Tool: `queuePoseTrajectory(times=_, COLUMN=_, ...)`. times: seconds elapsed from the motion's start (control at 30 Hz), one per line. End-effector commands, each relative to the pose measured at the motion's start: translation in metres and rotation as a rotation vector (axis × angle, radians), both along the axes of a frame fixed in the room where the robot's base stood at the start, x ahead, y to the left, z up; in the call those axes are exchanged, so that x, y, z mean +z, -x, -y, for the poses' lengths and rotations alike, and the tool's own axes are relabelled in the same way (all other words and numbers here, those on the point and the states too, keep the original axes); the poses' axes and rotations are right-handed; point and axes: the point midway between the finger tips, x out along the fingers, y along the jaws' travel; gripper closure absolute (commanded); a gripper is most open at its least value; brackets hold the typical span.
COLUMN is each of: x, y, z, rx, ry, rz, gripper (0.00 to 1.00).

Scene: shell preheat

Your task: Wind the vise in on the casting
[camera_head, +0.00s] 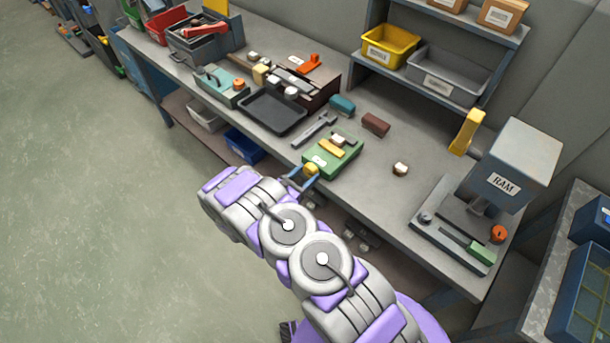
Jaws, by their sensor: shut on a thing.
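A green fixture that looks like the vise (345,163) sits at the bench's front edge, with a white label on its front. A yellow bar (332,148) lies across its top, with a small pale piece beside it that may be the casting (338,139). A yellow knob (311,168) shows at the fixture's front left. My gripper (308,174), with blue fingers, reaches up to the bench edge and is shut on this knob. The fingers partly hide the knob. I cannot tell how closely the jaws meet the casting.
A hammer (317,128) and a black tray (273,112) lie left of the fixture. Teal (342,105) and brown (376,124) blocks lie behind it. A small white-and-brown piece (400,169) and the RAM press (515,165) stand right. The bench between fixture and press is mostly clear.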

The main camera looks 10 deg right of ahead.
Motion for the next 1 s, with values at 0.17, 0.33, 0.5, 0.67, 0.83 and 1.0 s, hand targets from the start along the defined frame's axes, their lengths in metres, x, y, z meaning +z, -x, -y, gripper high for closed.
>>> queuePoseTrajectory(times=0.17, x=0.0007, y=-0.0017, z=-0.0008, rx=0.003, ry=-0.024, rz=0.032, gripper=0.73)
queuePoseTrajectory(times=0.33, x=0.0003, y=-0.0020, z=-0.0013, rx=0.004, ry=-0.064, rz=0.088, gripper=0.73)
queuePoseTrajectory(times=0.5, x=0.0002, y=-0.0020, z=-0.0021, rx=0.005, ry=-0.092, rz=0.127, gripper=0.73)
queuePoseTrajectory(times=0.67, x=0.0002, y=-0.0017, z=-0.0027, rx=0.005, ry=-0.099, rz=0.135, gripper=0.73)
queuePoseTrajectory(times=0.83, x=0.0001, y=-0.0016, z=-0.0030, rx=0.006, ry=-0.098, rz=0.134, gripper=0.73)
queuePoseTrajectory(times=1.0, x=0.0000, y=-0.0014, z=-0.0029, rx=0.005, ry=-0.097, rz=0.133, gripper=0.29)
